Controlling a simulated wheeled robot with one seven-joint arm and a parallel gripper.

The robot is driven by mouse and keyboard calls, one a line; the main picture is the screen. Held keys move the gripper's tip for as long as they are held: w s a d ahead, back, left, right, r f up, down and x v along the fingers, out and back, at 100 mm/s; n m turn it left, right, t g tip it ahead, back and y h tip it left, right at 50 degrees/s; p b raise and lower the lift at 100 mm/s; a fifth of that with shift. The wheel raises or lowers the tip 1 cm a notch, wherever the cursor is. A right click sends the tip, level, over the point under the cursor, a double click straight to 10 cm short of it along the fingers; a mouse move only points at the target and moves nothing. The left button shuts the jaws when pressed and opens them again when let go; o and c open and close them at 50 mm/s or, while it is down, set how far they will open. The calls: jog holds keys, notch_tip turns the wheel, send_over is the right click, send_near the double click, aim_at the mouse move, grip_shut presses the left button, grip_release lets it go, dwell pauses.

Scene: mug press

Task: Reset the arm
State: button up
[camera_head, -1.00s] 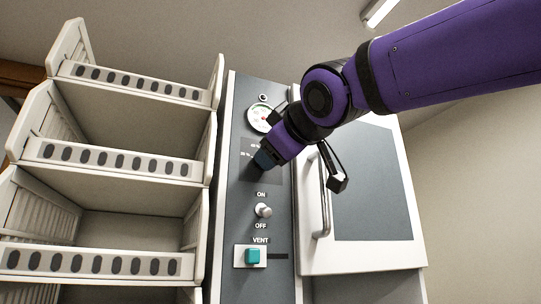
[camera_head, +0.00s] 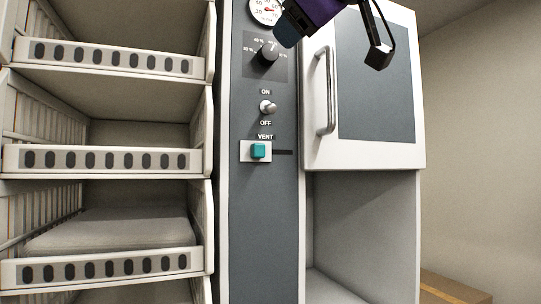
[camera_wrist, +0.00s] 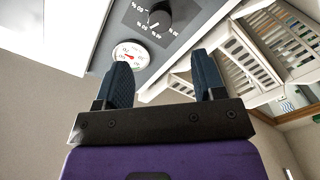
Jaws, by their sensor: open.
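My gripper (camera_wrist: 162,80) is open, with its two dark fingers apart and nothing between them in the wrist view. In the head view only part of my purple arm and a dark fingertip show at the top edge, in front of the control panel (camera_head: 260,220). The fingertip is near the black dial knob (camera_head: 268,52), and I cannot tell from the head view whether they touch. In the wrist view the knob (camera_wrist: 158,15) lies beyond the fingers with a gap. The round gauge (camera_wrist: 131,54) shows behind the left finger.
The panel carries an ON/OFF switch (camera_head: 267,107) and a teal VENT button (camera_head: 258,150). A white cabinet door (camera_head: 405,150) with a handle (camera_head: 325,90) is shut to the right, above an open compartment (camera_head: 360,230). Stacked white racks (camera_head: 110,160) stand at left. Wall space at right is clear.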

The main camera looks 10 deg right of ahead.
jog(key=d+f+m+g+h, duration=0.25)
jog(key=d+f, duration=0.35)
jog(key=f, duration=0.4)
jog(key=s+d+f+m+g+h, duration=0.1)
jog(key=d+f+m+g, duration=0.25)
jog(key=d+f, duration=0.45)
jog(key=d+f+m+g+h, duration=0.2)
jog(key=d+f+m, duration=0.15)
jog(key=f, duration=0.85)
jog(key=s+d+f+m+g, duration=0.3)
jog(key=s+f, duration=0.4)
jog(key=f, duration=0.5)
jog(key=shift+s+d+f+g, duration=0.2)
jog(key=shift+d+f+g, duration=0.1)
jog(key=shift+d+g, duration=0.25)
jog(key=shift+y, duration=0.25)
